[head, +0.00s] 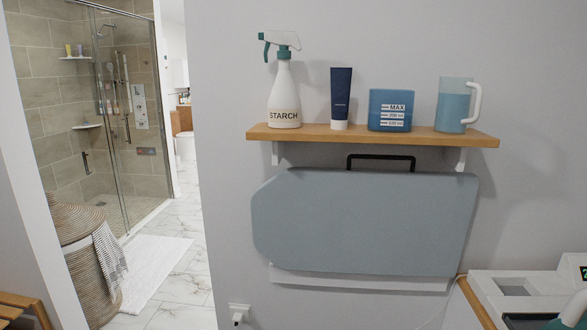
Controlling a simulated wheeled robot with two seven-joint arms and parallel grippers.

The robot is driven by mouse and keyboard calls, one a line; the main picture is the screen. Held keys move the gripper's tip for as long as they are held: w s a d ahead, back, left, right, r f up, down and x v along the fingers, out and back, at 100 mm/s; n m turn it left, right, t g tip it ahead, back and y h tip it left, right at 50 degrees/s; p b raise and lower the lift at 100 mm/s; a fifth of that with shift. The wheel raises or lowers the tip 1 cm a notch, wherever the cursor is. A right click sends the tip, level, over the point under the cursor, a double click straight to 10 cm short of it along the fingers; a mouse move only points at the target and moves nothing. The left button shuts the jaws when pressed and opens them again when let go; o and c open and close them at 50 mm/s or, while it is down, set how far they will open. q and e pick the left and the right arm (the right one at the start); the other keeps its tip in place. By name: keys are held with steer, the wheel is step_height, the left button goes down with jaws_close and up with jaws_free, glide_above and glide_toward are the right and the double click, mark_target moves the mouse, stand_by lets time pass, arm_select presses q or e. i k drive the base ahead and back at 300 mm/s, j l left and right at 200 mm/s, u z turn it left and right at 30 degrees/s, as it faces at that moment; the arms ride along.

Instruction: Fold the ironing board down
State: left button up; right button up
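The ironing board (360,222) is a blue-grey padded panel on the wall below a wooden shelf. It is folded up, flat against the wall. A black handle (381,157) sticks up at its top edge. A pale strip (350,279) shows under its lower edge, part of its mount. Neither of my grippers is in the head view.
A machine (530,290) stands at lower right; a wicker basket (92,255) at left.

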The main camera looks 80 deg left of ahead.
mark_target(412, 223)
steer(key=u, duration=2.1)
steer(key=i+l+u, duration=0.1)
steer(key=i+u, duration=0.15)
steer(key=i, duration=0.4)
